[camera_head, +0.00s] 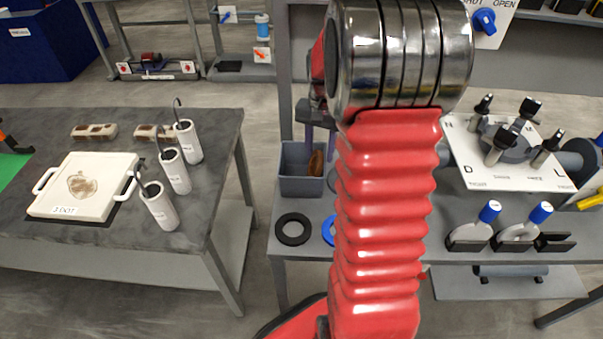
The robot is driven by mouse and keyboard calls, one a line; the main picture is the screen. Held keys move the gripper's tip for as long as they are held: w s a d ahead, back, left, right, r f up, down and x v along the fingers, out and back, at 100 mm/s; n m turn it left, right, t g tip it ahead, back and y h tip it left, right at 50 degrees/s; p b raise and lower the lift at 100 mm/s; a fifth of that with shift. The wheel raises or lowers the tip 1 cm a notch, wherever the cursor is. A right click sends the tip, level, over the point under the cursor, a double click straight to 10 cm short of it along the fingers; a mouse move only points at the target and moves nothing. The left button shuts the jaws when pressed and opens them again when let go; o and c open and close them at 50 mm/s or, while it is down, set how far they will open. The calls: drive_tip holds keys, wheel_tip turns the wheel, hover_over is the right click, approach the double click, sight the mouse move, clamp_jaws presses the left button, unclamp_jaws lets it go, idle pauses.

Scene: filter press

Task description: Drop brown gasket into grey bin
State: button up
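The grey bin (300,187) stands on the right bench, left of my arm, with its open top facing up. The brown gasket (316,164) shows on edge against the bin's inside, at the right; my arm may hide part of it. My gripper (320,142) is above the bin's back right part, pointing down. Its two fingers look spread apart, with the gasket lower than the tips. The wrist and red arm cover much of the gripper's right side. I see no clear contact between fingers and gasket.
A black ring (293,229) lies in front of the bin, with a blue ring (329,230) partly behind my arm. Blue-capped clamps (470,234) and a white valve plate (505,160) stand right. The left table (100,245) holds a white plate and several cylinders.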

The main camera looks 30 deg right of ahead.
wheel_tip(320, 180, up, 14)
drive_tip(key=shift+f, duration=0.15)
idle(0.5)
idle(0.8)
drive_tip(key=s+a+n+t, duration=0.2)
drive_tip(key=s+a, duration=0.3)
drive_tip(key=a, duration=0.3)
drive_tip(key=s+a+n+t, duration=0.1)
drive_tip(key=s+a+n, duration=0.4)
drive_tip(key=a, duration=0.4)
drive_tip(key=s+a+n+t, duration=0.2)
drive_tip(key=s+a+n, duration=0.2)
drive_tip(key=a, duration=0.5)
drive_tip(key=shift+s+r+t, duration=0.3)
drive_tip(key=shift+s+r, duration=0.15)
drive_tip(key=shift+s, duration=0.9)
idle(0.3)
